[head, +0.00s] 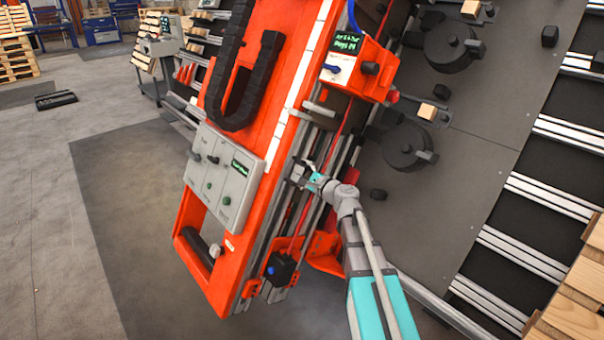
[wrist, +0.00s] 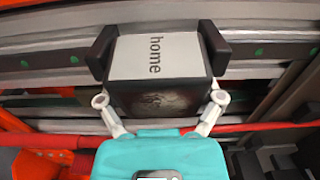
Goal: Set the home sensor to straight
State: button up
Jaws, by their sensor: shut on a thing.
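The home sensor (wrist: 156,60) is a dark block with a pale top face printed "home", seen in the wrist view between my fingers. My gripper (wrist: 158,50) is shut on it, with one dark finger pad against each side. The block sits at the metal rail, and its edges look roughly in line with the rail; a slight turn is hard to judge. In the head view my gripper (head: 308,177) is at the rail on the right side of the orange gantry beam, and the sensor is small and mostly hidden there.
A grey control panel (head: 224,172) with knobs and a small display is on the orange beam (head: 285,45) left of my gripper. An orange box (head: 360,68) with a display is above. A red rod crosses below the sensor in the wrist view. Wooden pallets (head: 575,300) stand at lower right.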

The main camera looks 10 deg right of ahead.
jog(key=shift+s+h, duration=0.1)
jog(key=shift+h, duration=0.2)
jog(key=shift+s+r+m+h+p, duration=0.1)
jog(key=shift+m+h+p, duration=0.4)
jog(key=shift+h+p, duration=0.15)
jog(key=shift+d+m+h+p, duration=0.1)
jog(key=shift+m+h+p, duration=0.2)
jog(key=shift+m+h, duration=0.3)
jog(key=shift+d+h, duration=0.1)
jog(key=shift+h, duration=0.15)
jog(key=o, duration=0.9)
jog(key=shift+c, duration=0.2)
jog(key=shift+f+n+y+b, duration=0.3)
jog(key=shift+n+y+b, duration=0.15)
jog(key=shift+y, duration=0.25)
